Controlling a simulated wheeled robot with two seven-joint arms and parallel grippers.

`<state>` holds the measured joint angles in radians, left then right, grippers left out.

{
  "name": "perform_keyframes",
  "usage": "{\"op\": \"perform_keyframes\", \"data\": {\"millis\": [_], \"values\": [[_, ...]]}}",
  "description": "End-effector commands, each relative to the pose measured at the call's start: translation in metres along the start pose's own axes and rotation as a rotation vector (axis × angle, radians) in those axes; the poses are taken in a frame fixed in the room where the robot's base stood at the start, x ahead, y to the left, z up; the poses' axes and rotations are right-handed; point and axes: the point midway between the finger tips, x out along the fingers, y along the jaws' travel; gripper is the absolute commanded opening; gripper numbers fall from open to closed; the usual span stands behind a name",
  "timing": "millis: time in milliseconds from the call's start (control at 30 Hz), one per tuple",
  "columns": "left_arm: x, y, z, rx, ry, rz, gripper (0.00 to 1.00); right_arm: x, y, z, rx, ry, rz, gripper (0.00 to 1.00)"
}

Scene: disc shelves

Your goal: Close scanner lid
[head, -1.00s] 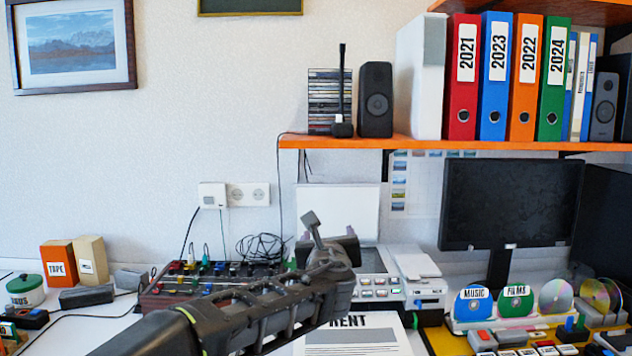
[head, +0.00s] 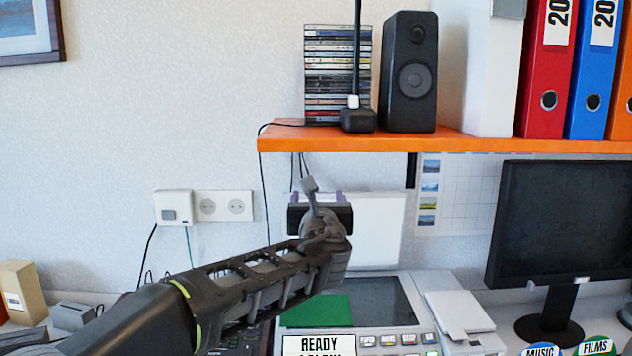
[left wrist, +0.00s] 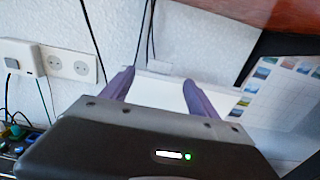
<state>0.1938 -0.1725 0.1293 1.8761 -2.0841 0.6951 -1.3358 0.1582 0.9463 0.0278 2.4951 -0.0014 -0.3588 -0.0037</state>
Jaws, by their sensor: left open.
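The scanner (head: 405,318) stands on the desk with its dark glass (head: 372,298) exposed. Its white lid (head: 380,232) stands raised, roughly upright, at the back by the wall. A green sheet (head: 318,311) shows at the left part of the glass. My left gripper (head: 322,197) is open and empty at the lid's upper left edge, partly hiding it. In the left wrist view its two purple fingers (left wrist: 158,80) are spread, with the white lid (left wrist: 160,93) showing between and beyond them. I cannot tell whether they touch it. My right gripper is not in view.
An orange shelf (head: 360,142) with a speaker (head: 408,72) and a CD stack (head: 330,75) hangs above the gripper. A monitor (head: 560,222) stands to the right. Wall sockets (head: 222,206) are on the left. A white device (head: 460,313) sits beside the glass.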

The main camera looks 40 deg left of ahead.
Motion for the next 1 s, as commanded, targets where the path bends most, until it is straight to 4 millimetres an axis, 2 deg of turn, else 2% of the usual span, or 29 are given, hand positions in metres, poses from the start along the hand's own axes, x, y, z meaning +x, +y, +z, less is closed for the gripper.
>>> {"op": "perform_keyframes", "data": {"millis": [333,467,800,1000], "values": [[0.001,0.0,0.0,0.0,0.0,0.0,0.69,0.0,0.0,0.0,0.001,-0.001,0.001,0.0],[0.009,0.0,0.0,0.0,0.001,0.0,0.69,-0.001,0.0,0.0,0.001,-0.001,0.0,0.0],[0.058,0.0,0.0,0.0,0.002,0.0,0.69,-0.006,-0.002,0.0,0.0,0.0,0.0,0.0],[0.076,0.0,0.0,-0.001,0.001,0.0,0.69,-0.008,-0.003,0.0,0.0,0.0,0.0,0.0]]}}
